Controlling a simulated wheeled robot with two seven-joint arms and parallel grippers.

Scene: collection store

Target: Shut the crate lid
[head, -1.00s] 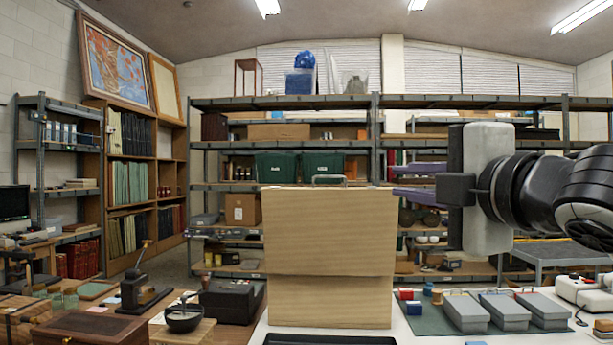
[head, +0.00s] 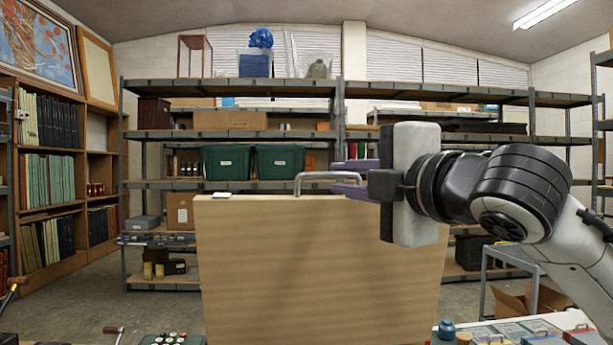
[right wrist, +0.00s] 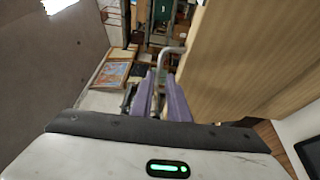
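The crate lid (head: 300,265) is a pale wooden panel standing upright in the middle of the head view, raised open. A grey metal handle (head: 318,176) sticks up at its top edge. The crate's body cannot be made out below it. My left gripper is out of view.
Metal shelving with green bins (head: 227,162) stands behind the lid. A bookcase (head: 50,170) is at the left. Small boxes (head: 540,330) and a blue jar (head: 446,329) sit at the lower right. A green tray (head: 170,339) of small items is at the lower left.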

